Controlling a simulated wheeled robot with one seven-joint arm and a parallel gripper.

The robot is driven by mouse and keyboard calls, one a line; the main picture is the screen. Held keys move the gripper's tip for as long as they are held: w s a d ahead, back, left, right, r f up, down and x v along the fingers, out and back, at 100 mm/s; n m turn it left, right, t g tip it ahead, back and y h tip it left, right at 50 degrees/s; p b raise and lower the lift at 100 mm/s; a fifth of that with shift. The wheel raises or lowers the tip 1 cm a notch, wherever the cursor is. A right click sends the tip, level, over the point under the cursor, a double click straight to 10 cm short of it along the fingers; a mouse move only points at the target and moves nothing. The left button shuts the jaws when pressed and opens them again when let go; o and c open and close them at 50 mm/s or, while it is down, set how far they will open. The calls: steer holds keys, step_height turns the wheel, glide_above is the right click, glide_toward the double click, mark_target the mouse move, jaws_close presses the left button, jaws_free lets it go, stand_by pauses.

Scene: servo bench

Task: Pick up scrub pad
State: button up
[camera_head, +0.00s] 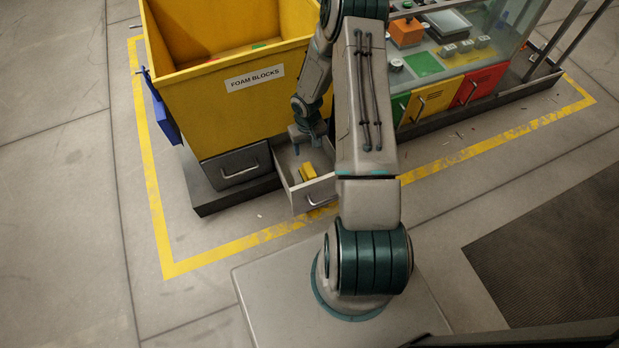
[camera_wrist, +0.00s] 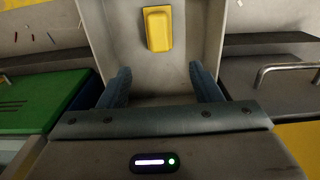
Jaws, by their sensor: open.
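The scrub pad (camera_head: 308,172) is a small yellow block lying in the open grey drawer (camera_head: 322,190) under the yellow bin. It also shows in the wrist view (camera_wrist: 158,30) at the top middle, on the drawer's floor. My gripper (camera_head: 306,146) is over the back part of the drawer in the head view. In the wrist view its two blue-grey fingers (camera_wrist: 158,88) are spread apart and empty, with the pad ahead of them and not between them. The exact height of the fingers above the drawer floor is hard to tell.
The drawer's side walls stand close on both sides of the fingers. A large yellow bin (camera_head: 228,108) labelled foam blocks rises above. A closed grey drawer (camera_head: 236,166) is at left. Green, yellow and red drawers (camera_head: 438,98) are at right. The floor in front is clear.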

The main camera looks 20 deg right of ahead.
steer(key=b, duration=0.3)
glide_above(309, 169)
steer(key=f, duration=0.9)
steer(key=shift+w+a, duration=0.15)
steer(key=shift+w, duration=0.1)
steer(key=shift+s+f+b, duration=0.15)
steer(key=shift+f+b, duration=0.45)
steer(key=shift+f, duration=0.75)
steer(key=shift+s+f+b, duration=0.1)
steer(key=shift+f+b, duration=0.5)
steer(key=shift+f, duration=0.7)
steer(key=c, duration=1.2)
steer(key=shift+o, duration=0.2)
step_height(309, 169, up, 10)
steer(key=p, duration=0.4)
